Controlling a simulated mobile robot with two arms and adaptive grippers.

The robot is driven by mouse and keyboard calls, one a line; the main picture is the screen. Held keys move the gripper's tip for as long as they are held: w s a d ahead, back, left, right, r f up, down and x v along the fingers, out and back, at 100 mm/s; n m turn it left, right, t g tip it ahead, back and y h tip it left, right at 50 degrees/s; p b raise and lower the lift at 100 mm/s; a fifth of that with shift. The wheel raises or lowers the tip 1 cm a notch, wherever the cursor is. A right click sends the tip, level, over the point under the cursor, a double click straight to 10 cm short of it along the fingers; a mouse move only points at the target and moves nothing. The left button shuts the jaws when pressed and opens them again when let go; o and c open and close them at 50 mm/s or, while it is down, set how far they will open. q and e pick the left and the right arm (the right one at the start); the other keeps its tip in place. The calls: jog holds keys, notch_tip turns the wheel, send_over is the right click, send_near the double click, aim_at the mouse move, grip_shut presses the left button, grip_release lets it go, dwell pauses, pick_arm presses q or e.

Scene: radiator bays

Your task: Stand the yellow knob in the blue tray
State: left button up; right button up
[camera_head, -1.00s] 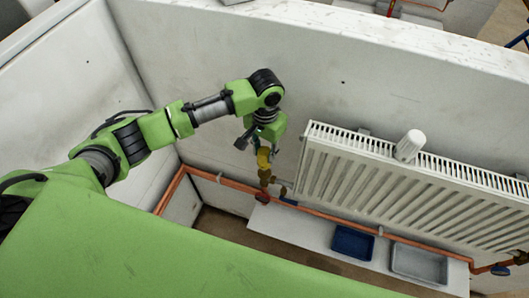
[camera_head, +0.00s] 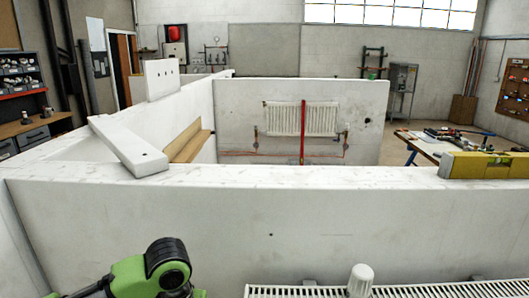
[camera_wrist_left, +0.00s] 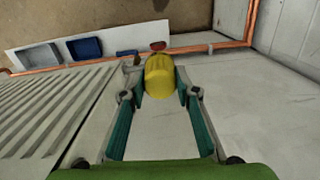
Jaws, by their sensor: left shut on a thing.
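The yellow knob (camera_wrist_left: 160,77) is between the fingertips of my left gripper (camera_wrist_left: 160,92) in the left wrist view, and the gripper is shut on it. Whether the knob still touches the pipework behind it, I cannot tell. The blue tray (camera_wrist_left: 85,48) lies on a white board (camera_wrist_left: 112,34) beyond the radiator, up and left of the knob and apart from it. The tray looks empty. In the head view only part of my left arm shows at the bottom left; the gripper, knob and tray are out of that view. My right gripper is not in view.
A grey tray (camera_wrist_left: 37,56) lies beside the blue one. The ribbed radiator (camera_wrist_left: 50,105) stands left of my gripper, and its top carries a white knob (camera_head: 360,280) in the head view. A copper pipe (camera_wrist_left: 215,46) runs along the wall. A white partition wall (camera_head: 250,225) stands ahead.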

pick_arm(q)
jog(key=s+a+n+b, duration=0.1)
jog(key=s+a+b, duration=0.2)
jog(key=s, duration=0.4)
jog(key=shift+s+r+b, duration=0.3)
jog(key=shift+b, duration=0.2)
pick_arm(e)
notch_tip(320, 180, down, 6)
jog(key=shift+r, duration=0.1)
pick_arm(q)
jog(key=shift+w, duration=0.1)
jog(key=shift+f, duration=0.1)
jog(key=shift+a, duration=0.1)
